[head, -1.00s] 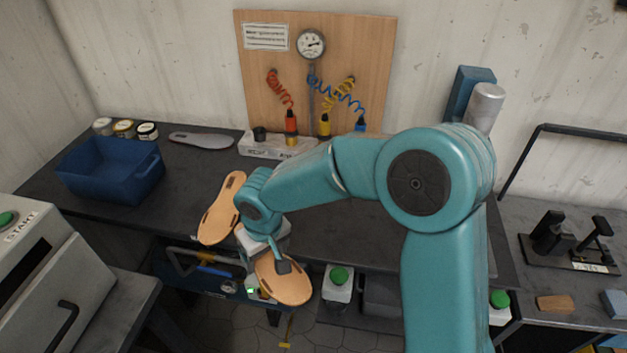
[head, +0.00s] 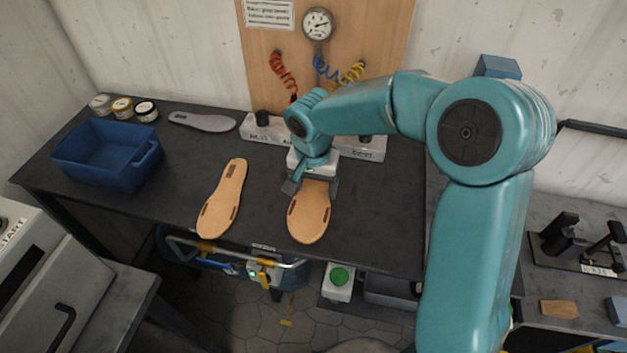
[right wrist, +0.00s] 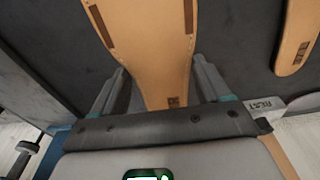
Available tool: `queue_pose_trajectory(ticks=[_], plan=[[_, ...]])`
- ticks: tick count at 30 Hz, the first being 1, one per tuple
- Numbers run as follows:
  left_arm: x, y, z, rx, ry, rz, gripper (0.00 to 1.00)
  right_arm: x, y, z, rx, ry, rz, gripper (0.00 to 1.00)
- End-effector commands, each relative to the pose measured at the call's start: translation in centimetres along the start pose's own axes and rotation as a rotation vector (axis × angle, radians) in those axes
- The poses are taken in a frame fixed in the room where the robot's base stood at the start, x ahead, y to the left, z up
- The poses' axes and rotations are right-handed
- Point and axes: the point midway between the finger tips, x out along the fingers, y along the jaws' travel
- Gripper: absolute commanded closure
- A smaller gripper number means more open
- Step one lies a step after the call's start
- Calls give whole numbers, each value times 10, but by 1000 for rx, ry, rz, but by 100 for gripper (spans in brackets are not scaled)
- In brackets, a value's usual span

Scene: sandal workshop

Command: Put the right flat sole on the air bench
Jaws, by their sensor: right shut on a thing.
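My right gripper (head: 312,187) is shut on the heel end of a tan flat sole (head: 309,217). It holds this sole over the dark air bench (head: 375,225), with the toe end towards the bench's front edge. I cannot tell whether the sole touches the bench top. In the right wrist view the held sole (right wrist: 145,35) sits between the two fingers (right wrist: 160,85). A second tan flat sole (head: 222,200) lies on the bench to the left, apart from the held one. It also shows in the right wrist view (right wrist: 298,35). My left gripper is not in view.
A blue bin (head: 105,160) and several small jars (head: 122,108) stand at the bench's left. A grey insole (head: 202,121) lies at the back, beside a white block (head: 265,131) below coiled hoses. The bench is bare to the right of the held sole.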

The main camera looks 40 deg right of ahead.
Motion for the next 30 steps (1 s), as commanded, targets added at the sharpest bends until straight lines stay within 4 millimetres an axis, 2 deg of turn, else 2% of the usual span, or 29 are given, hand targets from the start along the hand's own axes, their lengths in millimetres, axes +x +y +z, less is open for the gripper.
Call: queue_pose_trajectory(ticks=[8, 24, 30], plan=[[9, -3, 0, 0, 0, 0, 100, 13, 0, 4, -5, 0, -1, 55], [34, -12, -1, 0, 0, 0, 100, 58, -1, 4, -6, 0, 0, 55], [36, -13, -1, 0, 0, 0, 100, 63, -1, 5, -6, 1, -1, 55]])
